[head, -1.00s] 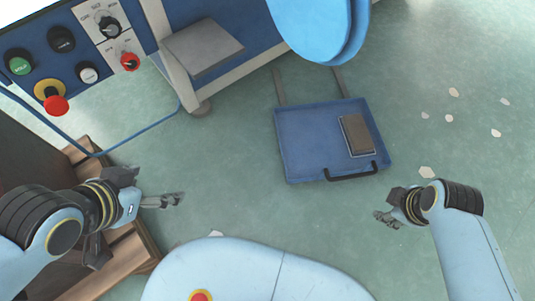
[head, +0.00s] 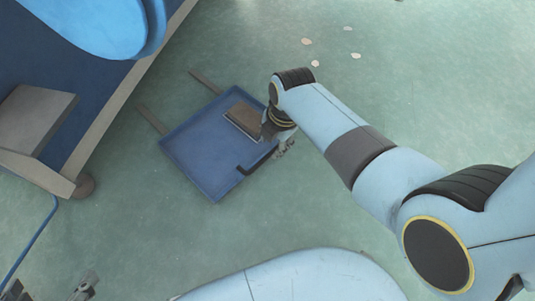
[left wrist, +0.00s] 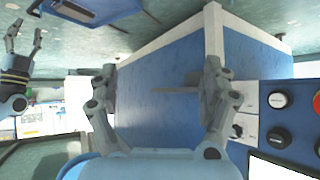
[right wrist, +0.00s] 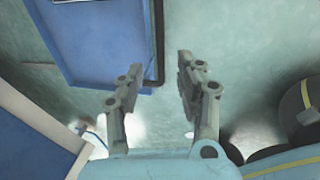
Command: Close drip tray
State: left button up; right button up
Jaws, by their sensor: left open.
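The drip tray (head: 200,155) is a shallow blue tray, pulled out on two rails beside the blue machine. Its black handle (head: 243,170) is on the near right edge, partly hidden by my right gripper (head: 286,149). In the right wrist view the tray (right wrist: 100,40) is at upper left. My right gripper (right wrist: 160,70) is open there, and the handle (right wrist: 158,45) shows between its fingertips; I cannot tell whether they touch. My left gripper (head: 85,287) is at the lower left, away from the tray; its jaws (left wrist: 158,82) are open and empty in the left wrist view.
A brown block (head: 243,115) lies in the tray. The blue machine (head: 85,85) with its pale frame stands at the left, with a grey plate (head: 32,120) on it. A control panel (left wrist: 278,115) shows in the left wrist view. The green floor around the tray is mostly clear.

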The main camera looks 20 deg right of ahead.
aim_at(268, 156)
jog(key=f+b, duration=0.2)
jog(key=f, duration=0.1)
jog(key=f+b, duration=0.1)
jog(key=shift+w+a+f, duration=0.2)
jog(key=shift+w+f, duration=0.15)
jog(key=shift+f, duration=0.05)
jog(key=shift+w+a+f+b, duration=0.1)
jog(key=shift+w+f+b, duration=0.05)
jog(key=shift+f+b, duration=0.45)
jog(key=shift+w+f+b, duration=0.1)
jog(key=shift+f+b, duration=0.4)
jog(key=shift+f, duration=0.15)
pick_arm(q)
jog(key=w+d+r+m+t+h, duration=0.1)
jog(key=w+r+t, duration=0.2)
jog(key=r, duration=0.5)
jog(key=w+d+r+m+t+h, duration=0.1)
jog(key=w+r+t, duration=0.2)
jog(key=r+t, duration=0.3)
jog(key=w+d+r+m+t+h, duration=0.1)
jog(key=w+r+t, duration=0.3)
jog(key=r, duration=0.6)
jog(key=shift+r+t+h, duration=0.2)
jog(key=shift+t+h, duration=0.4)
pick_arm(e)
jog(key=shift+c, duration=0.4)
grip_shut()
